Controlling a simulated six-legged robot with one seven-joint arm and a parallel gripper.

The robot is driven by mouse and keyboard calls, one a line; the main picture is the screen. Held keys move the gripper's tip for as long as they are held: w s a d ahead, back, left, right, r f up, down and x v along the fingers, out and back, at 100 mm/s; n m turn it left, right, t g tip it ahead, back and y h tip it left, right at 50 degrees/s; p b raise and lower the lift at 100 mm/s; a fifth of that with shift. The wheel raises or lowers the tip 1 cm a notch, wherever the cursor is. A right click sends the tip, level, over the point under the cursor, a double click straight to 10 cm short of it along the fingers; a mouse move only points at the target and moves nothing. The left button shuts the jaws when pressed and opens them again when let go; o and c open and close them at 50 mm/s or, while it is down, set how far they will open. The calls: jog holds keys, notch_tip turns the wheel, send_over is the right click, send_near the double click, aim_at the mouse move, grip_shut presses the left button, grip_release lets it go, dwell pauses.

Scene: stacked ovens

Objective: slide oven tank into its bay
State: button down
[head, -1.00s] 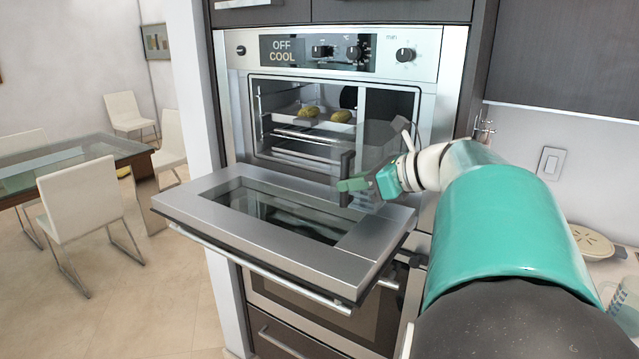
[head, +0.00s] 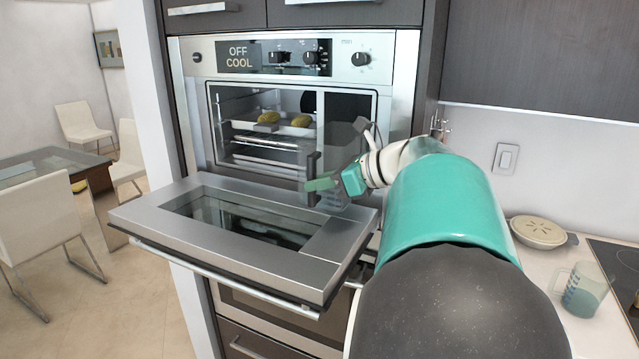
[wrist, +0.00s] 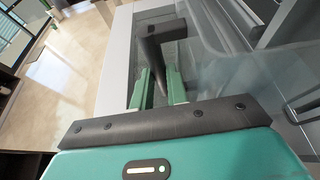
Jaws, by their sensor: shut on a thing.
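My gripper (head: 322,184) is shut on the dark upright handle (head: 313,178) of a clear, see-through oven tank (head: 350,140). The tank is held above the lowered oven door, in front of the right part of the oven opening. The wrist view shows the green fingers (wrist: 156,84) on either side of the handle (wrist: 153,48), with the tank's clear wall (wrist: 225,70) to the right. A dark narrow bay (head: 347,108) lies right of the oven cavity, behind a pale upright divider. The tank's edges are faint, and I cannot tell whether any part is inside the bay.
The oven door (head: 150,222) is open flat below the tank. Two yellow items sit on a tray (head: 290,128) in the cavity. The control panel (head: 240,56) reads OFF COOL. A pie (head: 538,231) and a measuring jug (head: 582,290) stand on the right counter.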

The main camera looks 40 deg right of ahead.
aim_at(328, 209)
jog(key=shift+w+d, duration=0.3)
jog(key=shift+d, duration=0.5)
jog(key=shift+w+d, duration=0.3)
jog(key=shift+d, duration=0.65)
jog(key=shift+w+d+r, duration=0.1)
jog(key=shift+w+d, duration=0.25)
jog(key=shift+d, duration=0.55)
jog(key=shift+w+d, duration=0.3)
jog(key=shift+d, duration=0.55)
jog(key=shift+w+d, duration=0.25)
jog(key=shift+d, duration=0.4)
jog(key=shift+f, duration=0.25)
